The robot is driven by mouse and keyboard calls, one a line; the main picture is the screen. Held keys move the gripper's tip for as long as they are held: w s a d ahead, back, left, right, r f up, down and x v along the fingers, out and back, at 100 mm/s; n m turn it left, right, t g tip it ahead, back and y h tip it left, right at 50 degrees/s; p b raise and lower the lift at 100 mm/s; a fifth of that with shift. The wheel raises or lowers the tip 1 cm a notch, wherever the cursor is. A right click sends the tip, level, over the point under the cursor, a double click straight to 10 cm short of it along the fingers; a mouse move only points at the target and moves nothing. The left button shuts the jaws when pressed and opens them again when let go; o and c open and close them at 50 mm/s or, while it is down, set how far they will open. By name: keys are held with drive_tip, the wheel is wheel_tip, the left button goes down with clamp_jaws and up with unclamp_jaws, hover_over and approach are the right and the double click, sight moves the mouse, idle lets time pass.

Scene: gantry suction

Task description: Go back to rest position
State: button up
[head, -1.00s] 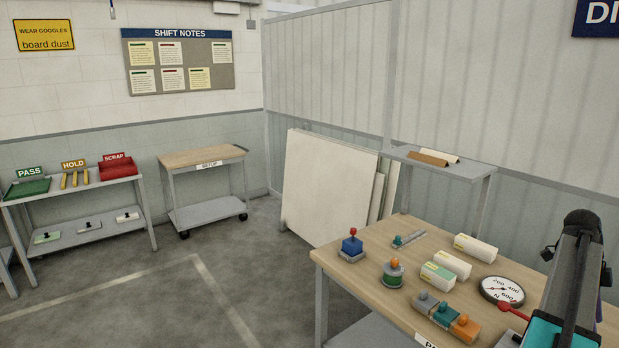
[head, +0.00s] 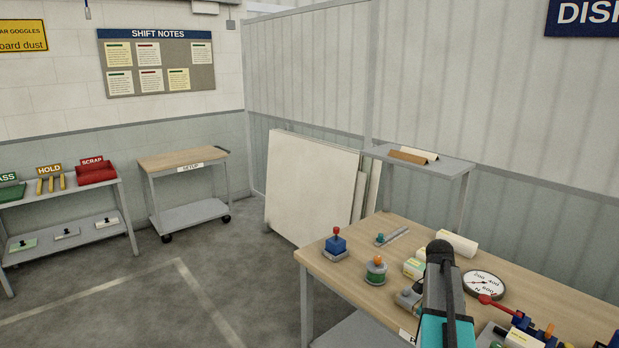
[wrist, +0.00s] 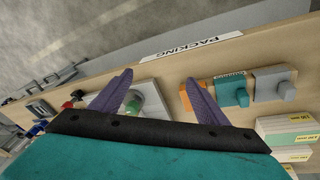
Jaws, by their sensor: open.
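My gripper (wrist: 160,95) shows in the wrist view with its two purple fingers spread apart and nothing between them. It hangs over the wooden packing table (wrist: 270,45), near the edge with the PACKING label (wrist: 192,46). In the head view my arm rises in front of the table (head: 310,262), and the fingers themselves are hidden there.
A blue block with a red knob (head: 336,244), a green round piece with an orange knob (head: 376,270) and a dial gauge (head: 483,284) stand on the table. White boards (head: 308,188) lean behind it. A setup cart (head: 183,160) and open floor (head: 190,275) are to the left.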

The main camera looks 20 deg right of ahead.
drive_tip(key=w+a+f+n, duration=0.2)
drive_tip(key=a+f+n, duration=0.15)
drive_tip(key=a, duration=0.45)
drive_tip(key=w+a+f+n+t, duration=0.1)
drive_tip(key=w+a+f+n, duration=0.25)
drive_tip(key=a, duration=0.45)
drive_tip(key=w+a+f+n, duration=0.1)
drive_tip(key=a+f+n, duration=0.2)
drive_tip(key=a+f, duration=0.35)
drive_tip(key=s+a+f+n+y, duration=0.1)
drive_tip(key=a+f+n, duration=0.15)
drive_tip(key=a, duration=0.55)
drive_tip(key=s+a+f+n+t, duration=0.15)
drive_tip(key=a+n, duration=0.25)
drive_tip(key=a, duration=0.4)
drive_tip(key=s+a+f+n+g+y, duration=0.1)
drive_tip(key=a+f+n, duration=0.15)
drive_tip(key=a, duration=0.45)
drive_tip(key=s+f+g+b, duration=0.5)
drive_tip(key=s+f+b, duration=0.5)
drive_tip(key=s+f, duration=1.6)
drive_tip(key=shift+f+n, duration=0.3)
drive_tip(key=shift+f, duration=0.55)
drive_tip(key=c, duration=0.9)
drive_tip(key=shift+c, duration=0.3)
